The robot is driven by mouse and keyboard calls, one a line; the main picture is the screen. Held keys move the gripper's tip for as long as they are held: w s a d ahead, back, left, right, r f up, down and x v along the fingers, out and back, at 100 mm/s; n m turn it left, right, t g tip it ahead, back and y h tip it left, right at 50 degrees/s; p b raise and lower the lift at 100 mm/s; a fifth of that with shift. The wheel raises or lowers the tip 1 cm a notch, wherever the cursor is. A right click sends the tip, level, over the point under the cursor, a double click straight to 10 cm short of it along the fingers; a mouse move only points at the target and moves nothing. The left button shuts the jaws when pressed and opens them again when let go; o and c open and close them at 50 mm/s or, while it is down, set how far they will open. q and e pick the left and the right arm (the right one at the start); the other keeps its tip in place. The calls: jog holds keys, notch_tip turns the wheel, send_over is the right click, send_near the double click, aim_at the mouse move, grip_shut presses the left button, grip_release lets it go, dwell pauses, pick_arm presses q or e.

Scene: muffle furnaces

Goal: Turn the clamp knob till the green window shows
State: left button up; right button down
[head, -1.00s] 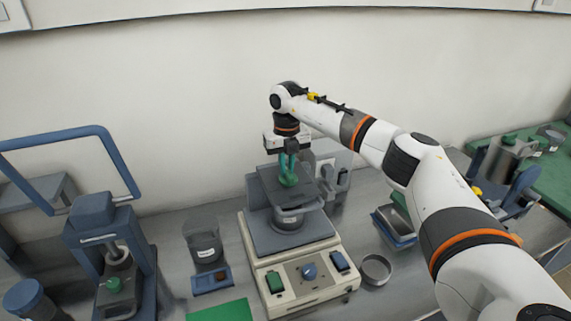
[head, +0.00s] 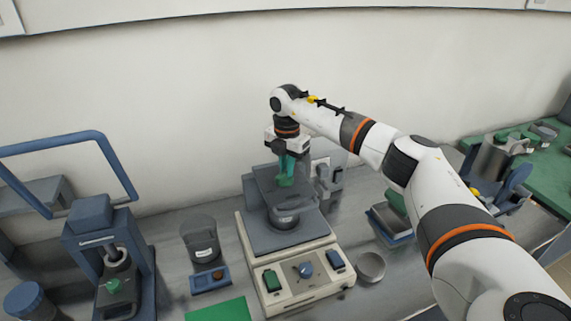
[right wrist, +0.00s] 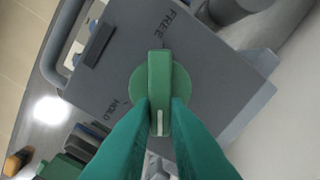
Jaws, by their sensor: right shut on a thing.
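The green clamp knob (right wrist: 159,85) sits on a grey plate (right wrist: 205,75) marked FREE and HOLD in the right wrist view. Its raised bar has a white line at the end nearest my gripper. My right gripper (right wrist: 160,115) is shut on the knob's bar, one teal finger on each side. In the head view my right gripper (head: 287,172) reaches down onto the top plate of the machine (head: 262,240) and hides most of the knob. I see no green window lit on the plate; a dark slot (right wrist: 99,44) shows near its edge. My left gripper is not in view.
A round metal dish (head: 371,266) and a tray (head: 391,222) lie to the right.

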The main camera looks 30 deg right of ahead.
jog(key=m, duration=0.3)
jog(key=m+p, duration=0.1)
jog(key=shift+s+d+r+m, duration=0.1)
jog(key=shift+s+m, duration=0.15)
jog(key=shift+m, duration=0.05)
jog(key=shift+s+m+p, duration=0.2)
jog(key=shift+m+p, duration=0.15)
jog(key=shift+m, duration=1.55)
jog(key=c, duration=1.4)
grip_release()
jog(key=shift+c, duration=0.2)
notch_tip(320, 180, up, 12)
jog(key=b, duration=0.4)
